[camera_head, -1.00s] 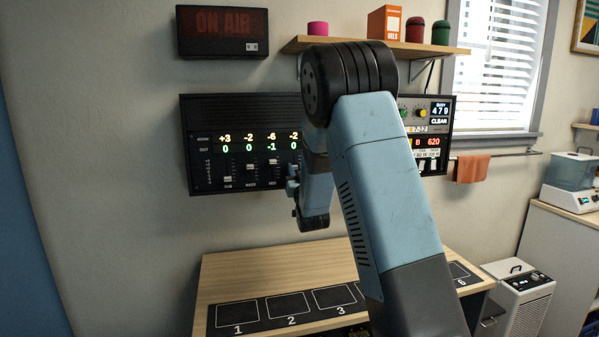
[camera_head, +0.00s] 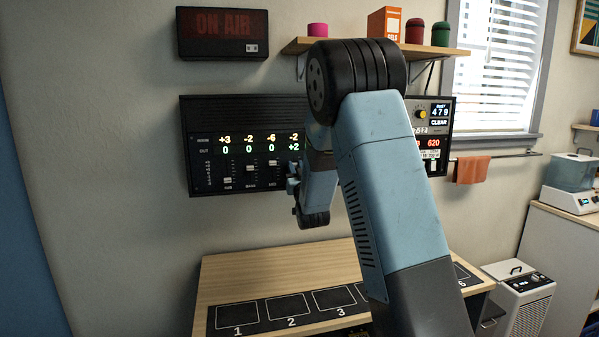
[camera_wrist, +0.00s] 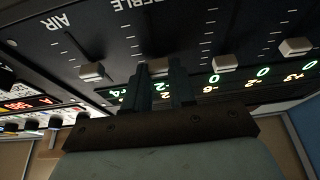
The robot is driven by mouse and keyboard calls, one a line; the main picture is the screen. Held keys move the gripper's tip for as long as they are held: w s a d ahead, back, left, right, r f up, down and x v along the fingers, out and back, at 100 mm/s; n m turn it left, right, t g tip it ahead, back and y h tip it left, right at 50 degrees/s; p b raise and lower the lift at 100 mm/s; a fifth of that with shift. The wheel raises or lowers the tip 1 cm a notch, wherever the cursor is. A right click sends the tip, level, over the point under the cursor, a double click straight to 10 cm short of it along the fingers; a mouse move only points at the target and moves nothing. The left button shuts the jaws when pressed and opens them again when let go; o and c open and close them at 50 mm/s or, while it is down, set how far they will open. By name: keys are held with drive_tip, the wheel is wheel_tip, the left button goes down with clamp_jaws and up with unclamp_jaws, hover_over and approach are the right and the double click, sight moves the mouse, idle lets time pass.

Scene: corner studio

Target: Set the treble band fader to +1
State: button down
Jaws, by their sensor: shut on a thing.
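The black equalizer panel (camera_head: 240,106) hangs on the wall. Its fourth column reads room -2 and out +2 in the head view; the other three visible out readings are 0. In the wrist view the TREBLE label (camera_wrist: 133,4) stands above the treble fader cap (camera_wrist: 158,66), a pale block between my fingers. My gripper (camera_wrist: 159,74) is shut on that cap. In the head view my gripper (camera_head: 291,184) is at the panel's lower middle, and my arm hides the treble cap there and the panel parts to its right.
The mid fader cap (camera_wrist: 225,62) and the air fader cap (camera_wrist: 92,72) sit close on either side of my fingers. A wooden desk (camera_head: 230,270) with numbered pads stands below. A shelf (camera_head: 290,46) is above the panel.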

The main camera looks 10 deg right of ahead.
drive_tip(key=c, duration=0.9)
unclamp_jaws()
drive_tip(key=v, duration=1.4)
drive_tip(key=shift+w+f, duration=0.1)
drive_tip(key=s+r+g, duration=0.1)
drive_tip(key=s+g, duration=0.4)
drive_tip(key=s, duration=0.7)
drive_tip(key=s+r+g, duration=0.2)
drive_tip(key=s+g, duration=0.4)
drive_tip(key=s, duration=0.6)
drive_tip(key=s+d+r+g, duration=0.1)
drive_tip(key=s+g, duration=0.4)
drive_tip(key=s, duration=0.7)
drive_tip(key=shift+s+d+r+g, duration=0.1)
drive_tip(key=shift+r+g, duration=0.15)
drive_tip(key=shift+g, duration=0.15)
